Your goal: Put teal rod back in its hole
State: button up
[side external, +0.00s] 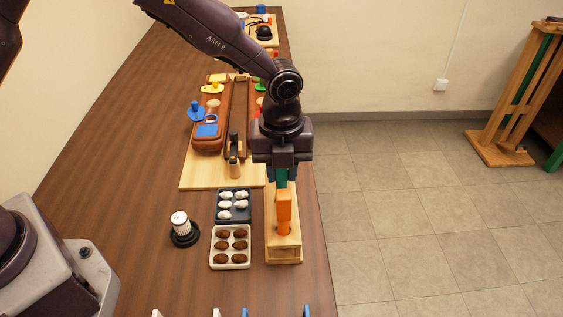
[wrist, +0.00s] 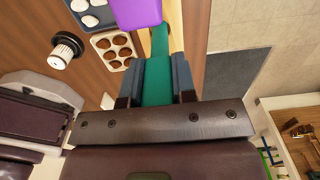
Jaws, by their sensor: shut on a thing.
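My gripper (side external: 281,178) is above the wooden stand (side external: 284,258) at the table's right side, pointing down. It is shut on the teal rod (wrist: 155,85), which lies between both fingers in the wrist view. In the side view only a short piece of teal (side external: 281,176) shows between the fingers. In the wrist view a purple block (wrist: 136,12) is beside the rod's far end.
A white tray of brown pieces (side external: 230,263) and a dark blue tray of white pieces (side external: 234,219) lie left of the stand. A black and white knob (side external: 181,226) is further left. A pale board (side external: 195,178) with a brown saddle form lies behind.

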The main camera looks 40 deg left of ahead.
jog(key=shift+f, duration=1.2)
jog(key=o, duration=0.9)
